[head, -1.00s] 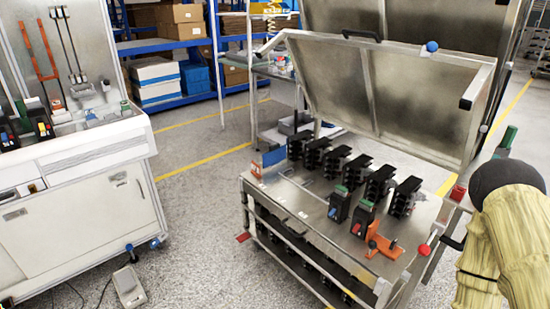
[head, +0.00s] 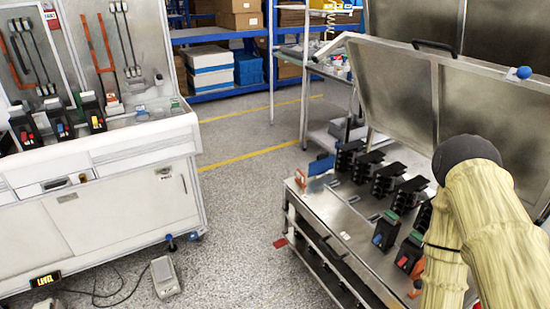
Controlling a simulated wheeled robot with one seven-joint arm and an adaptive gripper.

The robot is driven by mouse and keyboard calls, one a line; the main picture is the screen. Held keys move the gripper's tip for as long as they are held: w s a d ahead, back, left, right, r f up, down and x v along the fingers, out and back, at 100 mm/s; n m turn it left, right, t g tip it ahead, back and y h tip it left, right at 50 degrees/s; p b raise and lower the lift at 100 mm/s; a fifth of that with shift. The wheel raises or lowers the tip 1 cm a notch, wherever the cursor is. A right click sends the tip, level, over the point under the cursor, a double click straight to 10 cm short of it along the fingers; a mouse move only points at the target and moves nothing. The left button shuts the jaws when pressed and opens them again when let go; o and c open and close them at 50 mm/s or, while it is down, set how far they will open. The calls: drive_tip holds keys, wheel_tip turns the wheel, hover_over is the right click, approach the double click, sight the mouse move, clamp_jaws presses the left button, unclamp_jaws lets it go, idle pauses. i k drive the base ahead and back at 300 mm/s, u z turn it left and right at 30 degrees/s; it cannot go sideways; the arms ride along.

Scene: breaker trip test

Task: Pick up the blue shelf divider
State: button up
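A small upright blue piece (head: 321,166), which looks like the blue shelf divider, stands at the far left corner of the metal cart top (head: 343,214). An orange piece (head: 301,178) is right by it; I cannot tell whether they touch. My arm, in a pale yellow cover, crosses the right side of the head view. My gripper is not in view, and nothing is seen touching the blue piece.
Black breaker blocks (head: 384,180) stand in a row on the cart, under a raised metal lid (head: 395,95). Breakers with coloured levers (head: 386,231) stand nearer. A white test bench (head: 110,175) is at left. Grey floor (head: 245,215) lies clear between, with a pedal-like box (head: 165,277) and cables.

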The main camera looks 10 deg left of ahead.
sight(324, 163)
drive_tip(key=u, duration=0.6)
drive_tip(key=i, duration=0.8)
drive_tip(key=u, duration=0.3)
